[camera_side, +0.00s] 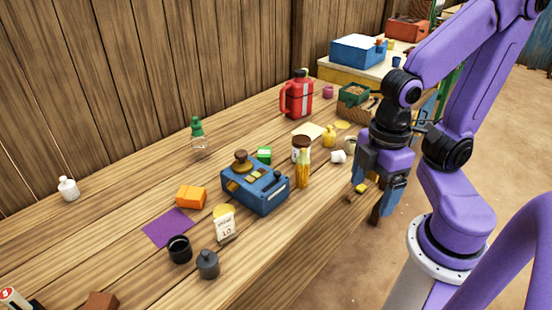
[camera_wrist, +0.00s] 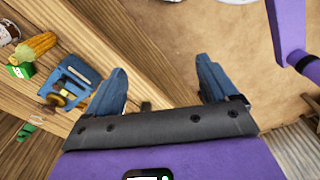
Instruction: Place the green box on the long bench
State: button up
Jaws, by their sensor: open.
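A small bright green box (camera_side: 264,155) stands on the long wooden bench (camera_side: 120,215), just behind the blue toolbox. A darker green open box (camera_side: 354,95) with brown contents sits farther back, by a wooden crate. My gripper (camera_side: 374,193) points down beyond the bench's front edge, right of the small green box and well apart from it. In the wrist view my gripper (camera_wrist: 160,82) is open, with no object visible between the fingers.
The blue toolbox (camera_side: 257,190), yellow jar (camera_side: 303,169) and white cup (camera_side: 338,157) stand near the bench's front. A red canister (camera_side: 297,95) stands behind. An orange block (camera_side: 191,197) and purple mat (camera_side: 168,228) lie left. The bench's back left is mostly clear.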

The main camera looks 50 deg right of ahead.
jog(key=w+a+m+t, duration=0.1)
jog(key=w+a+m, duration=0.1)
jog(key=w+m, duration=0.65)
jog(key=m+t+h, duration=0.2)
jog(key=m+h, duration=0.2)
jog(key=m, duration=0.9)
send_over(264, 152)
jog(key=s+a, duration=0.4)
jog(key=s, duration=0.1)
notch_tip(264, 152, down, 8)
jog(key=x, duration=1.1)
jog(key=shift+w+a+f, duration=0.1)
jog(key=shift+w+f, duration=0.15)
jog(key=shift+f, duration=0.1)
jog(key=shift+a+x, duration=0.1)
jog(key=shift+x, duration=1.25)
jog(key=shift+a+x, duration=0.15)
jog(key=shift+x, duration=1.15)
jog(key=shift+w, duration=0.15)
jog(key=c, duration=1.2)
